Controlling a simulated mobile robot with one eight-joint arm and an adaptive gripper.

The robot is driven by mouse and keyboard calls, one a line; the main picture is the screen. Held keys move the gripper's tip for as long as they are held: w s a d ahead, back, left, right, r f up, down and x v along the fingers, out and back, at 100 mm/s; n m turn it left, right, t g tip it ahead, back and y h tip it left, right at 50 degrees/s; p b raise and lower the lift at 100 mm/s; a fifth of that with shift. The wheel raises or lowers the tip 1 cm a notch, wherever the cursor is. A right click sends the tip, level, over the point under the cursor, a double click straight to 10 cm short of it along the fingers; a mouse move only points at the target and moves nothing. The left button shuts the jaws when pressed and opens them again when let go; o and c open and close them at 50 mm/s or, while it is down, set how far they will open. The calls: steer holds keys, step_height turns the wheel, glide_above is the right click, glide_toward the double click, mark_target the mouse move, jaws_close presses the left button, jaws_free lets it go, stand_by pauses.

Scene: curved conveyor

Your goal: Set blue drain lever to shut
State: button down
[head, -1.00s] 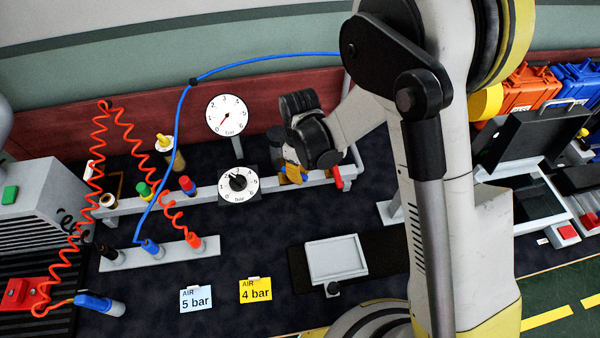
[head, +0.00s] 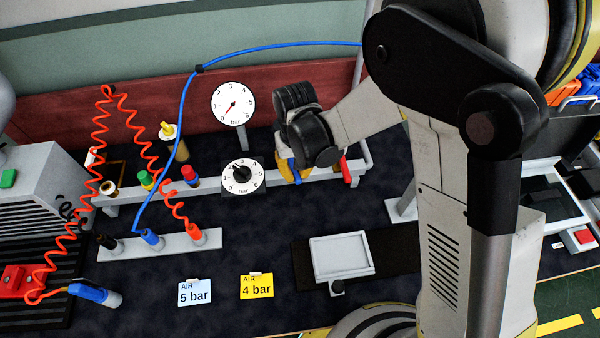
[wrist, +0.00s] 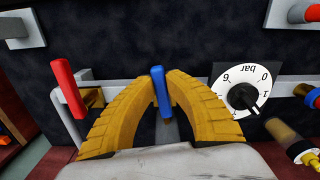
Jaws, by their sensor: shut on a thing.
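The blue drain lever (wrist: 161,95) stands upright between my fingertips in the wrist view, in line with the picture's vertical. My gripper (wrist: 161,88) has its two yellow fingers closed in on the lever from both sides. In the head view my gripper (head: 291,170) is at the grey pipe's right part, and the black wrist hides most of the lever. A red lever (wrist: 68,86) on a brass valve stands apart, left of my fingers in the wrist view; it also shows in the head view (head: 345,169).
A dial marked bar (wrist: 244,92) sits right of my fingers in the wrist view. The grey pipe (head: 215,186) carries coloured fittings and a gauge (head: 233,104). Orange coiled hose (head: 100,150) and blue hose (head: 178,125) hang at left. Two air cards (head: 256,286) lie in front.

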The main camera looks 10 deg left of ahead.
mark_target(294, 175)
steer(key=shift+s+a+m, duration=0.15)
steer(key=shift+a+m, duration=0.2)
steer(key=shift+m, duration=0.65)
steer(key=c, duration=1.4)
jaws_free()
steer(key=shift+a, duration=0.1)
steer(key=shift+r, duration=0.1)
step_height(294, 175, up, 12)
steer(key=shift+f, duration=0.1)
